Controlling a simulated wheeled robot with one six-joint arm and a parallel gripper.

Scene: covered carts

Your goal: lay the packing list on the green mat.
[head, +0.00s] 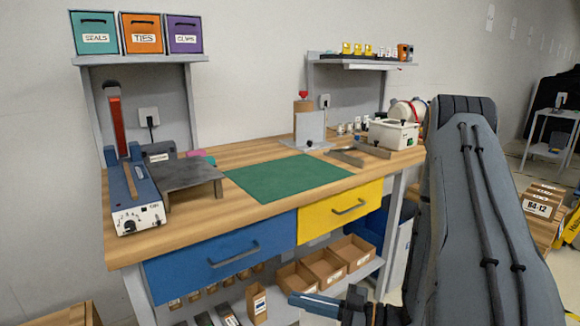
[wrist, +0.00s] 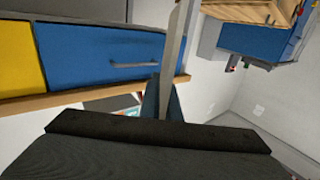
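The green mat (head: 289,177) lies flat and bare on the wooden bench top. My gripper (head: 316,302) is low in front of the bench, below the drawers and apart from the mat. In the wrist view its dark blue fingers (wrist: 164,98) close on a thin pale sheet, which I take for the packing list (wrist: 176,55). The sheet is seen almost edge-on, so its printed face does not show. I cannot make it out clearly in the head view.
A blue sealer (head: 134,195) and grey plate (head: 190,176) stand left of the mat. A clipboard-like stand (head: 310,130) is behind it, and a white machine (head: 393,134) stands at the back right. The blue drawer (head: 220,252) and yellow drawer (head: 340,211) are shut.

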